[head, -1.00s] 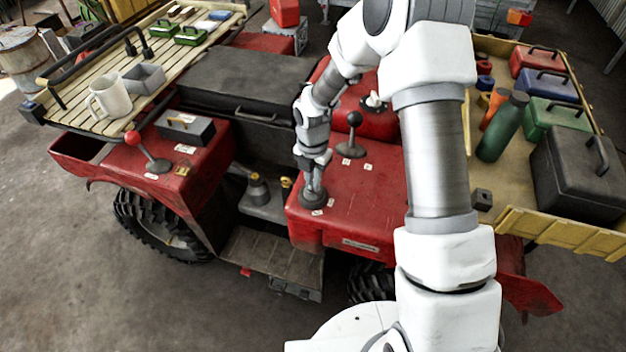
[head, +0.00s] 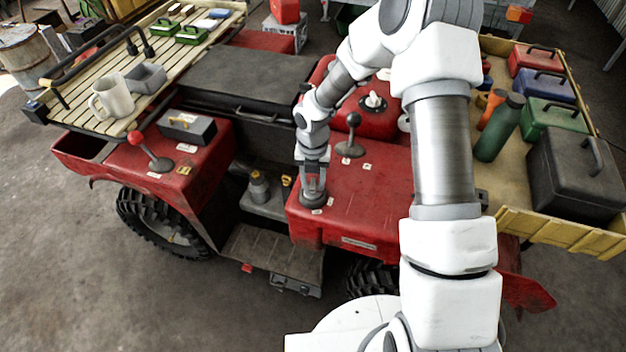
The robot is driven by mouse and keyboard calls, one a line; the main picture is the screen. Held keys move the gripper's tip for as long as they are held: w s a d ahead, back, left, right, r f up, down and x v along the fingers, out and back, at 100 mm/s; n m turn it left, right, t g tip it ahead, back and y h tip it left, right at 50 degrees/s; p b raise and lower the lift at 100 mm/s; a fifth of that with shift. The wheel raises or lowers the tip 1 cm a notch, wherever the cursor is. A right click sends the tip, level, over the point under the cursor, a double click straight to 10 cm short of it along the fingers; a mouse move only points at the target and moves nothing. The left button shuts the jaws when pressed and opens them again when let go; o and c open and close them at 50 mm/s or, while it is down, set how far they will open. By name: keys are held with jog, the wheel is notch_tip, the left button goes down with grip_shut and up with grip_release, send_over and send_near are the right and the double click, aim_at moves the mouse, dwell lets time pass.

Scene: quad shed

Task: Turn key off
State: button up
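The red quad (head: 375,212) stands in front of me. My gripper (head: 313,196) points down at a dark round key switch base (head: 312,203) on the quad's red body panel, near its left front corner. The gripper covers the key, so I cannot see the key or which way it is turned. The fingertips are too small and hidden to show whether they are closed on it. Small white labels lie on the panel beside the base.
A black-knobbed lever (head: 351,135) stands just behind my gripper. A red-knobbed lever (head: 143,150) and a grey box (head: 187,126) are on the left fender. A slatted rack (head: 70,100) holds a mug (head: 113,96). A yellow cargo bed (head: 505,165) holds toolboxes and bottles.

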notch_tip(320, 180, up, 8)
jog(key=p, duration=0.6)
jog(key=shift+r+p, duration=0.1)
jog(key=shift+p, duration=0.3)
